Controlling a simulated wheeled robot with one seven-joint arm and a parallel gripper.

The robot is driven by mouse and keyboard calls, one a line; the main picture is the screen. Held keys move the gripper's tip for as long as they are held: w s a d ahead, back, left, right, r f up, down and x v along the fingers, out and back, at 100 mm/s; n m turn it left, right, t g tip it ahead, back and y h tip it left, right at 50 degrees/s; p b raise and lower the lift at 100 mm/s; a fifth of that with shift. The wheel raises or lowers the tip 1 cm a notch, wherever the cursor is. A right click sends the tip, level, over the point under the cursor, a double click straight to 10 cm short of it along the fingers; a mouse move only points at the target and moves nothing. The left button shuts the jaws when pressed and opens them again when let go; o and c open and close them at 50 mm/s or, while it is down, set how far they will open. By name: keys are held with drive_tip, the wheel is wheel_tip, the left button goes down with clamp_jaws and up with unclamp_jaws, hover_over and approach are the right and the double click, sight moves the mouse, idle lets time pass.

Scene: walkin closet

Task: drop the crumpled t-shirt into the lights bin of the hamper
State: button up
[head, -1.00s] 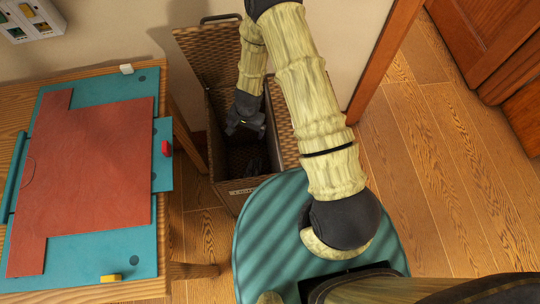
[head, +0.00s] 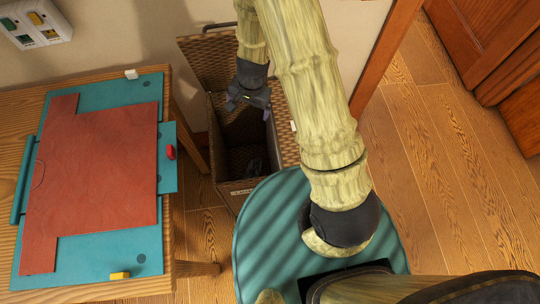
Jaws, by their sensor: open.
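The brown woven hamper (head: 238,192) stands on the floor right of the table, with one lid (head: 207,66) raised against the wall. Its left compartment is open and has a small label on the front rim, too small to read for sure. A dark crumpled thing (head: 254,167) lies low inside it; I cannot tell if it is the t-shirt. My gripper (head: 247,108) is open above the open compartment, near its back, with nothing visible between the fingers. My arm hides part of the hamper's right side.
A wooden table (head: 172,88) at the left bears a teal board (head: 95,262) with a flat red-brown sheet (head: 95,180). A wall panel (head: 35,25) hangs at upper left. Wooden floor (head: 440,170) is clear at the right, beside a door frame (head: 384,60).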

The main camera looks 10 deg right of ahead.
drive_tip(key=shift+r, duration=0.1)
idle(0.8)
drive_tip(key=s+d+r+n+t, duration=0.1)
drive_tip(key=s+d+r+n, duration=0.1)
drive_tip(key=s+d+r, duration=0.3)
drive_tip(key=s+d+r+n+h, duration=0.1)
drive_tip(key=s+d+r+n, duration=0.15)
drive_tip(key=r, duration=0.45)
drive_tip(key=s+d+r+n+t, duration=0.1)
drive_tip(key=s+d+r+n, duration=0.1)
drive_tip(key=s+d+r, duration=0.3)
wheel_tip(320, 180, up, 14)
drive_tip(key=w+p, duration=0.1)
drive_tip(key=p, duration=1.2)
drive_tip(key=shift+w+a+r, duration=0.15)
drive_tip(key=shift+w+a, duration=0.2)
